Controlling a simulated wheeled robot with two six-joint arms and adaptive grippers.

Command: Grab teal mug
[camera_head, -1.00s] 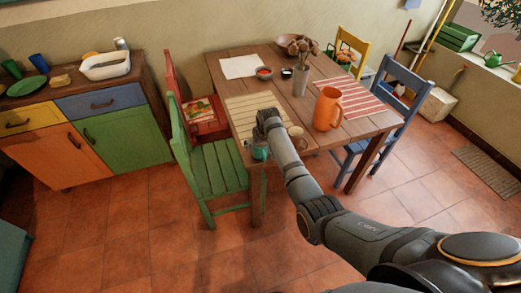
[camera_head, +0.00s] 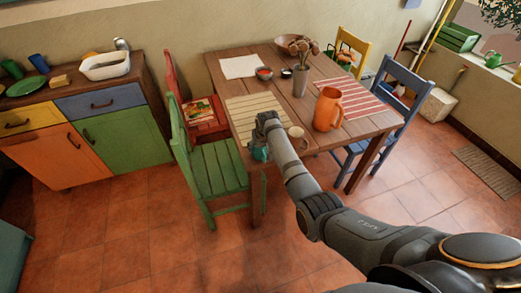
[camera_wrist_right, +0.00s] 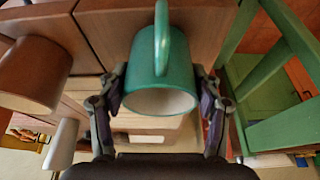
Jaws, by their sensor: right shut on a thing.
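The teal mug (camera_wrist_right: 157,68) shows large in the right wrist view, between the two fingers of my right gripper (camera_wrist_right: 160,100), which is shut on it. Its handle points up in that picture and its pale inside shows. In the head view the teal mug (camera_head: 260,154) is a small patch at the near edge of the wooden table (camera_head: 315,148), mostly hidden by my right gripper (camera_head: 265,138). I cannot tell if it touches the table. My left gripper is not in view.
An orange pitcher (camera_head: 328,108) stands farther right. A slatted cream placemat (camera_head: 250,108) lies behind the gripper. A green chair (camera_head: 217,168) stands close on the left.

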